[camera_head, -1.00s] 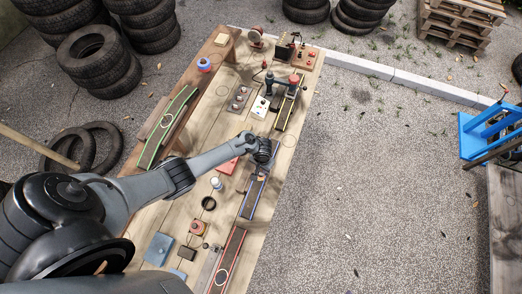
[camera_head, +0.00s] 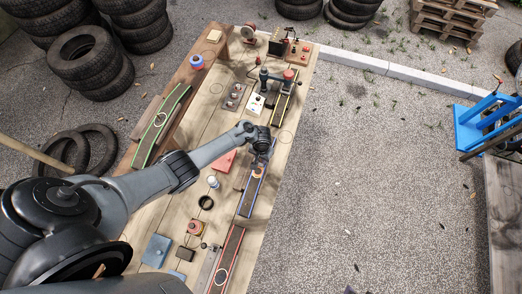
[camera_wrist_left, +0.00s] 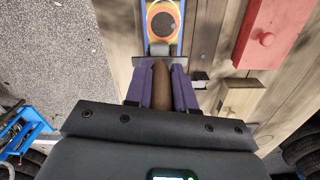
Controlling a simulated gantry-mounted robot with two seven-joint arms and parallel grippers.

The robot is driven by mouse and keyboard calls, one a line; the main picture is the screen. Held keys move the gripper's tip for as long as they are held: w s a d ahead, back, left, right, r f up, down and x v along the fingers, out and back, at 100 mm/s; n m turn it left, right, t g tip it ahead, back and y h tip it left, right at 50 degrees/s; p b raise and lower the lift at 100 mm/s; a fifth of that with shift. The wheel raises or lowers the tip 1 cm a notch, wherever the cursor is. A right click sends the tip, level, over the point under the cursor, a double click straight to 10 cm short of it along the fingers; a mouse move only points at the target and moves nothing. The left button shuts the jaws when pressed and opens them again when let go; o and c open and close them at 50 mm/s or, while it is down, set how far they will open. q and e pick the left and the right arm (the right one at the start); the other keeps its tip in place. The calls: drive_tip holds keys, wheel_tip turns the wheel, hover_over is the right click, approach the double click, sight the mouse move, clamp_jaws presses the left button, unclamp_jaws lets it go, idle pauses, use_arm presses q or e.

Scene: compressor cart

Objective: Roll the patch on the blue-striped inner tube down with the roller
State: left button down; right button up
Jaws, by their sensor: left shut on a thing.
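The blue-striped inner tube (camera_head: 248,197) lies along the right side of the bench. Its round patch (camera_head: 257,173) has an orange-yellow rim and a dark centre in the left wrist view (camera_wrist_left: 163,22). My left gripper (camera_head: 263,158) is over the far part of this tube, just beyond the patch. In the left wrist view, its purple fingers (camera_wrist_left: 161,92) are shut on the brown handle of the roller (camera_wrist_left: 161,82). The grey roller head (camera_wrist_left: 160,48) is close to the patch's edge; I cannot tell whether it touches the tube. My right gripper is not in view.
A red box (camera_head: 224,161) lies left of the tube, with a white-topped container (camera_head: 213,182) and black ring (camera_head: 206,202) nearby. A red-striped tube (camera_head: 228,262) lies nearer me, a green-striped one (camera_head: 160,125) at left. A clamp stand (camera_head: 277,82) is beyond the gripper.

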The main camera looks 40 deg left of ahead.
use_arm(q)
drive_tip(key=shift+r+p, duration=2.5)
drive_tip(key=shift+p, duration=0.05)
drive_tip(key=shift+r, duration=1)
